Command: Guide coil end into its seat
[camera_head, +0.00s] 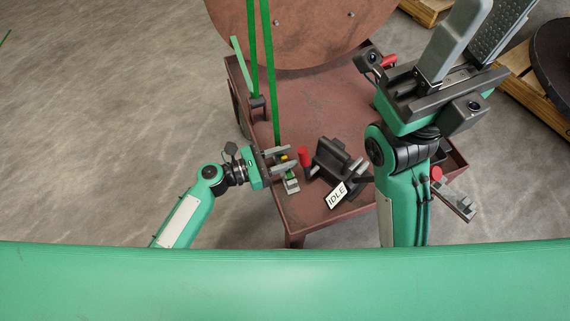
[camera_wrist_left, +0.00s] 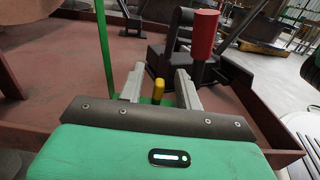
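My left gripper (camera_head: 285,160) is at the front left of the brown cart, its two grey fingers apart. A yellow-tipped piece (camera_wrist_left: 158,90) stands between the fingers in the left wrist view, with gaps visible on both sides. A long green strip (camera_head: 269,70) comes down from the top to beside this gripper; it shows left of the fingers in the wrist view (camera_wrist_left: 104,50). Whether it joins the yellow piece is hidden. A small grey and green block (camera_head: 291,184) lies just below the fingers. I cannot tell which part is the seat. My right gripper (camera_head: 478,45) is raised, fingers apart, empty.
A black device (camera_head: 335,158) with an IDLE sign (camera_head: 337,195) stands right of my left gripper. A red cylinder (camera_head: 303,156) is between them. A large brown reel disc (camera_head: 300,30) is behind. The cart's rim (camera_head: 340,214) edges the front. Pallets (camera_head: 530,75) are at right.

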